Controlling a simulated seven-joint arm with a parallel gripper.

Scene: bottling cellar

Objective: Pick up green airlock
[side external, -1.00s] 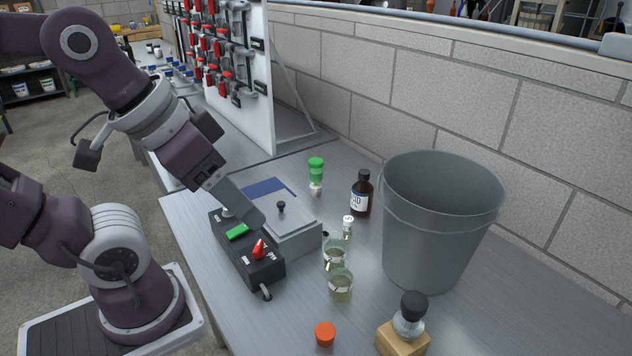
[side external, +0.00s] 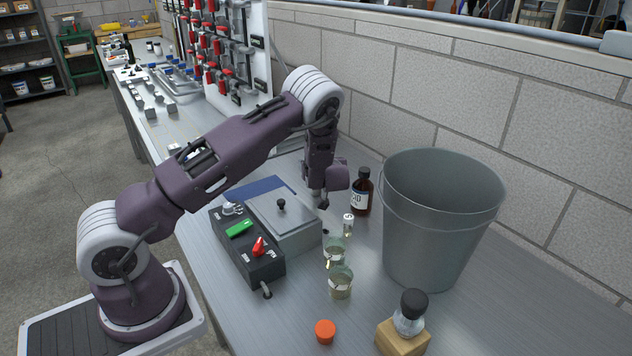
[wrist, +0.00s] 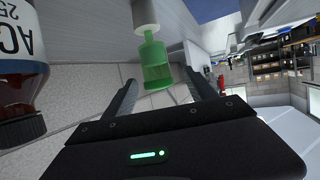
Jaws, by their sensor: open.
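The green airlock (wrist: 156,66) shows in the wrist view, with a white part (wrist: 145,14) at one end. It lies between the two fingertips as seen there; I cannot tell how deep between them it is. No finger visibly touches it. My gripper (wrist: 160,78) is open, one finger on each side of the airlock. In the side external view my gripper (side external: 321,202) is low over the bench behind the grey box, and my arm hides the airlock.
A brown bottle (side external: 362,196) stands close right of my gripper; it also shows in the wrist view (wrist: 20,95). Near are a small vial (side external: 348,226), glass beakers (side external: 340,286), a grey bucket (side external: 437,235), a lidded grey box (side external: 297,243) and a black control box (side external: 250,259).

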